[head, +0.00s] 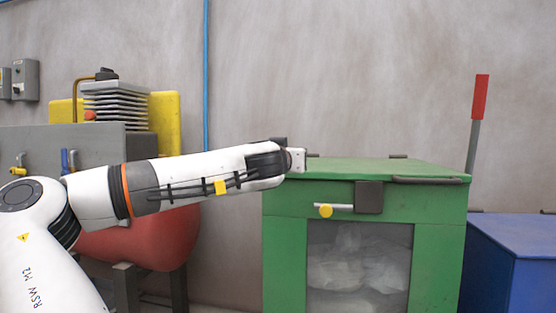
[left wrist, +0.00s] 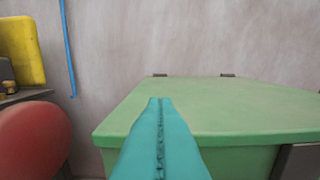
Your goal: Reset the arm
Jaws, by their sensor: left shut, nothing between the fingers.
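My left arm (head: 200,178) reaches in from the left in the head view, roughly level, and ends near the left edge of the green bin's lid. In the left wrist view my left gripper (left wrist: 160,100) shows as two teal fingers pressed together with nothing between them. They point out over the green lid (left wrist: 215,110); I cannot tell the height gap. In the head view the fingers cannot be made out. The green bin (head: 440,245) has its lid down and a latch with a yellow knob (head: 325,211) on its front. My right gripper is in neither view.
A red-handled lever (head: 480,97) stands behind the bin's right side. A blue box (head: 520,255) is at the right. A machine with a red tank (head: 150,245) is behind my arm. A blue pipe (head: 206,80) runs down the wall. The space above the lid is clear.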

